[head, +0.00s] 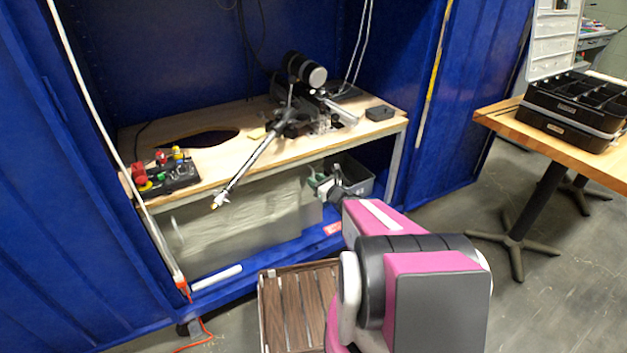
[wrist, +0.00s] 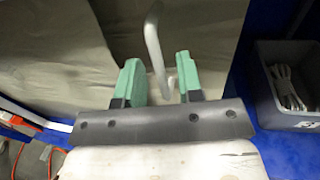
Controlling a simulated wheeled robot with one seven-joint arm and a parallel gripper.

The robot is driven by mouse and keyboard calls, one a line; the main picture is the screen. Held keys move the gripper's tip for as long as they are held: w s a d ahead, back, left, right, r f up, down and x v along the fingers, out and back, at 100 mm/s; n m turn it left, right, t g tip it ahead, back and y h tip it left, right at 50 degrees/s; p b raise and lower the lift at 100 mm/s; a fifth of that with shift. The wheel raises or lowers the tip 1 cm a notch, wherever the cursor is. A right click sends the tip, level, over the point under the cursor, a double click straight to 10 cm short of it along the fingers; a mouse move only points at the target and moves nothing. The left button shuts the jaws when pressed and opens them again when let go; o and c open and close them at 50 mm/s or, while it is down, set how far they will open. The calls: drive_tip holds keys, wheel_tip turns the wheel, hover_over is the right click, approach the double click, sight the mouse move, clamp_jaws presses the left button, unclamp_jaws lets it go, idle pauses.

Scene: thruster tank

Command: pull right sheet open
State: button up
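Grey-beige sheets hang under the wooden bench. In the head view, the sheet front (head: 245,225) spans the left and middle of the space below the bench. In the wrist view, a left sheet (wrist: 55,60) and a right sheet (wrist: 215,40) meet near the middle. A pale bent metal handle (wrist: 153,42) stands in front of the right sheet. My gripper (wrist: 159,78), with green fingers, is open, and the handle lies between the fingers with gaps visible on both sides. In the head view my gripper (head: 322,186) is at the sheet's right end, partly hidden by my arm.
A grey bin (wrist: 292,95) with light-coloured contents stands right of the sheet. The wooden bench (head: 235,165) above carries a black device (head: 305,70) and a tool tray. A slatted wooden crate (head: 297,305) is on the floor in front. A table (head: 500,120) stands at the right.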

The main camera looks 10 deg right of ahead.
drive_tip(key=v, duration=0.9)
drive_tip(key=shift+s, duration=0.15)
drive_tip(key=shift+d, duration=0.1)
drive_tip(key=s+a+f+n+g+h, duration=0.1)
drive_tip(key=s+a+n+g, duration=0.2)
drive_tip(key=a+n+g, duration=0.55)
drive_tip(key=s+a+f+n+g, duration=0.15)
drive_tip(key=n+g, duration=0.35)
drive_tip(key=n, duration=0.8)
drive_tip(key=d+r+n+h, duration=0.1)
drive_tip(key=n+h, duration=0.1)
drive_tip(key=d+r+n+g+h, duration=0.1)
drive_tip(key=d+n+h, duration=0.1)
drive_tip(key=n+h, duration=0.1)
drive_tip(key=d+r+n+g+h, duration=0.1)
drive_tip(key=n+h, duration=0.2)
drive_tip(key=shift+s+d+r+n, duration=0.15)
drive_tip(key=shift+s+n, duration=0.1)
drive_tip(key=shift+s, duration=0.15)
